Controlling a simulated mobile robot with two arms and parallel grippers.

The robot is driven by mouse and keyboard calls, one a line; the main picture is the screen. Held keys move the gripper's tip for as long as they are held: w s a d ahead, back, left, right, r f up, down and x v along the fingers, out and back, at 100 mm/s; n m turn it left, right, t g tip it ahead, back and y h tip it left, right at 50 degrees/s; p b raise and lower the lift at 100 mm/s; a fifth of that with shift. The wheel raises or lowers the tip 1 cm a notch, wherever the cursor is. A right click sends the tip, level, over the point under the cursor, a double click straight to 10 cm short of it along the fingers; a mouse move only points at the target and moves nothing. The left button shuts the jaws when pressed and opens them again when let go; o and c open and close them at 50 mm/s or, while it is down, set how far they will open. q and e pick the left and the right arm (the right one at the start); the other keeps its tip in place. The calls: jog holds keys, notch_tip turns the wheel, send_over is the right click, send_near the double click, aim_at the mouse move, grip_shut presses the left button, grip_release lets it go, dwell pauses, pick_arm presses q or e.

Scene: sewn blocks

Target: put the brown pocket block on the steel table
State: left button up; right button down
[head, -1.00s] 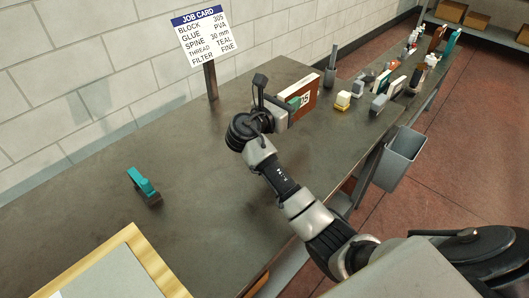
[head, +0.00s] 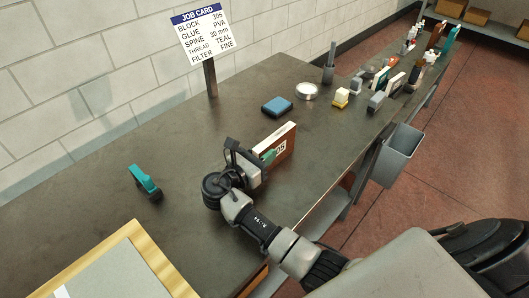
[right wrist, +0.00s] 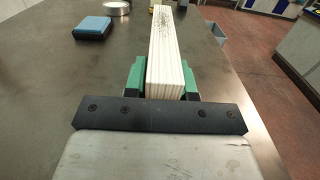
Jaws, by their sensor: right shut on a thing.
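The brown pocket block (head: 284,142), with a brown cover, pale page edges and a label ending in 05, is in my right gripper (head: 267,157). In the right wrist view the block (right wrist: 167,45) shows its white page edges between the green fingers of the gripper (right wrist: 162,78), which are shut on it. The block is upright over the steel table (head: 200,150), near its front edge. I cannot tell whether its bottom touches the table. My left gripper is not in view.
A blue pad (head: 277,106) and a round silver tin (head: 306,91) lie behind the block. A teal tool (head: 145,182) and a wood-edged board (head: 120,270) are at left. Several small items crowd the far right end. A job card (head: 205,32) stands at the back.

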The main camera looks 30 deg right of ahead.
jog(key=c, duration=0.9)
grip_release()
jog(key=shift+s+a+r, duration=0.1)
jog(key=shift+a, duration=0.15)
jog(key=p+v, duration=0.2)
jog(key=v, duration=0.4)
jog(key=shift+s+a, duration=0.1)
jog(key=shift+a, duration=0.05)
jog(key=shift+s+a, duration=0.15)
jog(key=shift+a, duration=0.2)
